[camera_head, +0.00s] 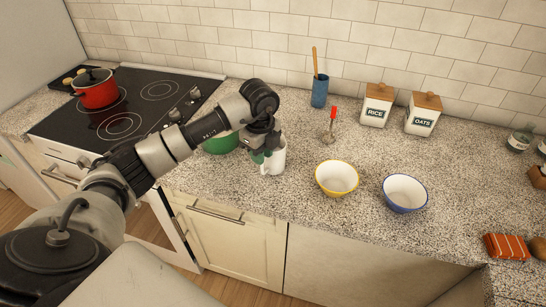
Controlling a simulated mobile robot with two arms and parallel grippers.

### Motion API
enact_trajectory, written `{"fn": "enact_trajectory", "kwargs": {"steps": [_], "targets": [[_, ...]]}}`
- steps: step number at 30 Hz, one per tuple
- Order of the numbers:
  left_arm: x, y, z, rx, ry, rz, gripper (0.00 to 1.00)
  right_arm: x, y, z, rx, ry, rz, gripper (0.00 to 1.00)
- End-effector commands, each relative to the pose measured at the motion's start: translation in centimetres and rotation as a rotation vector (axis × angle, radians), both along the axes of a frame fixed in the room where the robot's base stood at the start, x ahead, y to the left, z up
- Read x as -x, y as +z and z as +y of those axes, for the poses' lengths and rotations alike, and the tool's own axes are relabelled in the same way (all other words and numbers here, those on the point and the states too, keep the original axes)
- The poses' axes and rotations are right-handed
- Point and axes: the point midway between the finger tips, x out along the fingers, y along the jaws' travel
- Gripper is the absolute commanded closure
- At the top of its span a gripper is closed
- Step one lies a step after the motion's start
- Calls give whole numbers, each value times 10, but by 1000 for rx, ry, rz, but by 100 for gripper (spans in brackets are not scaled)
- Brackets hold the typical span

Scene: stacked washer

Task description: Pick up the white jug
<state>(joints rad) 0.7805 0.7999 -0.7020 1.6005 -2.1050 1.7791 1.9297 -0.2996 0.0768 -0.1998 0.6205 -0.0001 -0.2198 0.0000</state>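The white jug (276,160) stands upright on the speckled counter, right of the stove. My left gripper (263,155) points down at the jug's left side and top. The gripper and arm hide part of the jug, including its upper left. The fingertips are small and dark, so I cannot tell whether they are spread or closed on the jug. My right gripper is not in view.
A green bowl (221,144) sits left of the jug, partly behind my arm. A yellow-rimmed bowl (337,178) and a blue-rimmed bowl (405,193) stand to the right. Behind are a blue utensil cup (319,92), rice canister (376,105) and oats canister (423,114).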

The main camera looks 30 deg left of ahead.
Motion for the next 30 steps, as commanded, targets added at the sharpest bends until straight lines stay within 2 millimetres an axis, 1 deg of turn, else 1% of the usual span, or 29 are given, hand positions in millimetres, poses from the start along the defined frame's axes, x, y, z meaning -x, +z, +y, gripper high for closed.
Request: {"fn": "enact_trajectory", "kwargs": {"steps": [5, 10, 12, 15, 22, 23, 27, 30], "targets": [[0, -12, 0, 2, -1, 3, 76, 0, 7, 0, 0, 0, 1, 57], [0, -36, 1, 2, -2, 4, 76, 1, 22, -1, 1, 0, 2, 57], [0, -47, 1, 3, -2, 4, 76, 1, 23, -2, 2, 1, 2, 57], [-1, -56, 1, 2, -2, 1, 76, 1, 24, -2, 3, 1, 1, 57], [-1, -59, 1, 2, -3, -2, 76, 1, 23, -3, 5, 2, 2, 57], [-1, -59, 1, 2, -3, -2, 77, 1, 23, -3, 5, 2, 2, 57], [-1, -59, 1, 2, -3, -2, 99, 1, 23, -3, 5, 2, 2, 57], [-1, -59, 1, 2, -3, -2, 100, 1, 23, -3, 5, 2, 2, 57]]}}
